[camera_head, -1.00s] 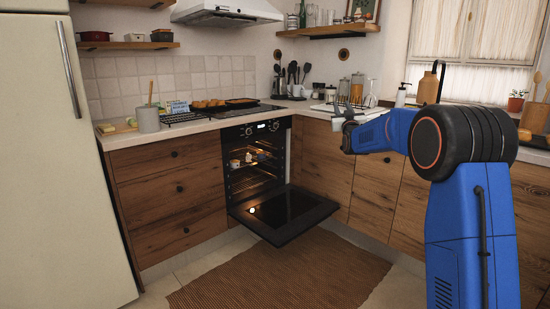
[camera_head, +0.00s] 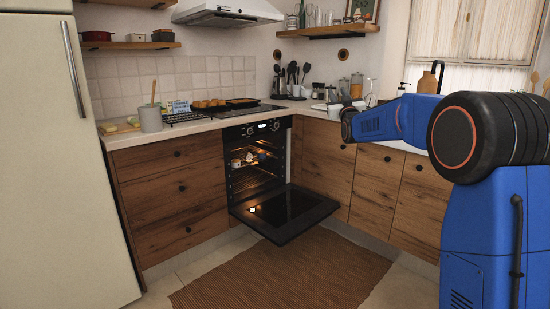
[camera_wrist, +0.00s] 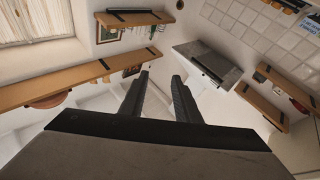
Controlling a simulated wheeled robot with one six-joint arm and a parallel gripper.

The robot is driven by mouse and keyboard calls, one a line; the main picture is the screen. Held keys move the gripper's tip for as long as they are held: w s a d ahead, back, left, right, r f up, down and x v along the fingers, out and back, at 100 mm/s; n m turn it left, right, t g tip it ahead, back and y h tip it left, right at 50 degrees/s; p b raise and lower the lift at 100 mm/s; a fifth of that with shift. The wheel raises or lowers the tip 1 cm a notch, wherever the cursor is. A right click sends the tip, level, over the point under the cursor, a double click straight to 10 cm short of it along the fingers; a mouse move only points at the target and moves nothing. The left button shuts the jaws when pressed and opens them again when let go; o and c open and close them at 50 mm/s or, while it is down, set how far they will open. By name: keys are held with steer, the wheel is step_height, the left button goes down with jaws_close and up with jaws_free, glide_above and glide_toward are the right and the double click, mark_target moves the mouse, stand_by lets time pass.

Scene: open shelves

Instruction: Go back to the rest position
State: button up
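My gripper (camera_wrist: 160,76) shows in the wrist view with its two dark fingers apart and nothing visible between them. In the camera_head view my blue arm reaches in from the right. Its wrist end is above the counter's right part, and the fingers are hard to make out there. The wrist view looks up past the fingers at wall shelves, the range hood and the ceiling, tilted.
The oven door (camera_head: 285,211) hangs open in front of the lit oven (camera_head: 251,166), with small items inside. A fridge (camera_head: 62,160) stands at left. The counter (camera_head: 200,131) holds a pot (camera_head: 150,119) and pans. The rug area (camera_head: 285,272) is clear.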

steer(key=s+d+f+m+g, duration=0.1)
steer(key=s+f+g, duration=0.4)
steer(key=s+f, duration=0.6)
steer(key=s+d+f+g+h, duration=0.1)
steer(key=s+f+g, duration=0.5)
steer(key=s, duration=2.9)
steer(key=s+d+f+m+g, duration=0.1)
steer(key=s+f+g, duration=0.5)
steer(key=s+f, duration=1.2)
steer(key=s+d, duration=0.1)
steer(key=s, duration=0.4)
steer(key=shift+m+h, duration=0.3)
